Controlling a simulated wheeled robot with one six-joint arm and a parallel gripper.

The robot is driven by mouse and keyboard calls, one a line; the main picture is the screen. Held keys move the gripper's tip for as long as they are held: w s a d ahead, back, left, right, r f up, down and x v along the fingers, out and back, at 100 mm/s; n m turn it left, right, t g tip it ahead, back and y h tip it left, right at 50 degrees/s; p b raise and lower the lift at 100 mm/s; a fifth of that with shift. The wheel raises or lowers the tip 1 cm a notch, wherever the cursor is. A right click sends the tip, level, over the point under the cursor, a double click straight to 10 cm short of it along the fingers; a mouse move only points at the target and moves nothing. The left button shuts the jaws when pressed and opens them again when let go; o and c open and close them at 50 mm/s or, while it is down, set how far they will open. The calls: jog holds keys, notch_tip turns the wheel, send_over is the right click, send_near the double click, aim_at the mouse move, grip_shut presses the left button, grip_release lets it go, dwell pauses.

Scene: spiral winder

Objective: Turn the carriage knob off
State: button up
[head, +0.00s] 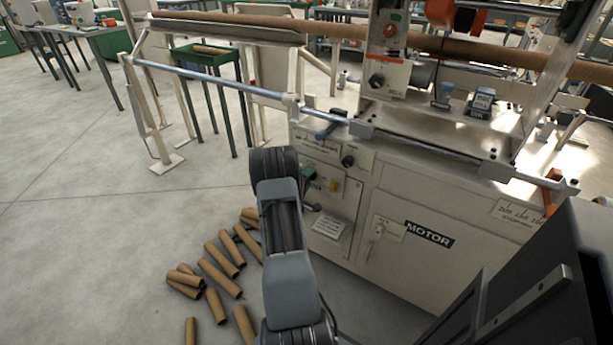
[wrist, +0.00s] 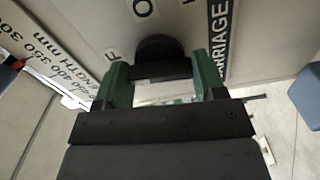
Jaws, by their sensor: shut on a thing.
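The carriage knob (wrist: 157,47) is a dark, rounded knob on a pale panel in the wrist view, beside the black CARRIAGE label (wrist: 219,35). My gripper (wrist: 160,72) has its green fingers on either side of the knob and is shut on it. The letters O and F show on the panel near the knob. The fingers and a dark bar cover part of the knob, so its exact setting cannot be told. In the head view my gripper (head: 308,174) is at the left part of the machine's front panel, and the carriage knob cannot be made out there.
Another black knob (head: 348,161) sits to the right on the panel. A steel rail (head: 210,78) runs above it. The white cabinet with the MOTOR label (head: 429,234) fills the right. Cardboard tubes (head: 220,278) lie on the floor beside my arm. Open floor is at left.

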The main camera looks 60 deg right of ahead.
jog(key=shift+n+p, duration=0.3)
jog(key=shift+n, duration=0.6)
jog(key=o, duration=0.9)
jog(key=shift+a+p, duration=1.05)
jog(key=shift+a, duration=5.9)
